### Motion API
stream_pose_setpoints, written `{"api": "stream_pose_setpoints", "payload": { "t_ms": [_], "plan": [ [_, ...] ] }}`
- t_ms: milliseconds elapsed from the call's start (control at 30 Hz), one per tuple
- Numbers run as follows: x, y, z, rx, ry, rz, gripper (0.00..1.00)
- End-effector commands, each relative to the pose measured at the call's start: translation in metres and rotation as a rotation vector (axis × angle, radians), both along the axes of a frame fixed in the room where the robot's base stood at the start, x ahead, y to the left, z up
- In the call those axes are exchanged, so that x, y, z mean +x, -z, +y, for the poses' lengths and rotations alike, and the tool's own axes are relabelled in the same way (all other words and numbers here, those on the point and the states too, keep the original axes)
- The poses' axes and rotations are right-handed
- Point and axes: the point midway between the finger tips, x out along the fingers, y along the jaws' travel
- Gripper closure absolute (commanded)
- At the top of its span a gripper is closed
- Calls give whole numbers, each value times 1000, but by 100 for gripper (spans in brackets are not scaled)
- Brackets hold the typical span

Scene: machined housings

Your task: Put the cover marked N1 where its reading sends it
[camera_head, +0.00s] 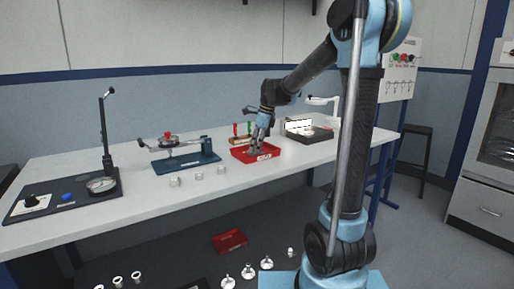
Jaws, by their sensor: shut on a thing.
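My gripper (257,149) points down into a red tray (268,157) on the bench. It is shut on a small grey part low in the tray, which the fingers largely hide. I cannot read a mark on it or tell whether it touches the tray floor. Several small grey pieces stand on the bench left of the tray, one of them near the front (175,182); no N1 mark is legible.
A dark tray (318,135) with a white card lies right of the red tray, near a white stand (335,103). The bench front (130,220) is clear.

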Motion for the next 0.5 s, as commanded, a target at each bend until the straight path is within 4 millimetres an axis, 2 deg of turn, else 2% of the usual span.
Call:
{"api": "stream_pose_setpoints", "payload": {
  "t_ms": [67,100,167,500],
  "plan": [
    [0,2,0,0,0,0,100],
    [0,1,0,0,0,0,71],
    [0,1,0,0,0,0,60],
    [0,1,0,0,0,0,60]
  ]
}}
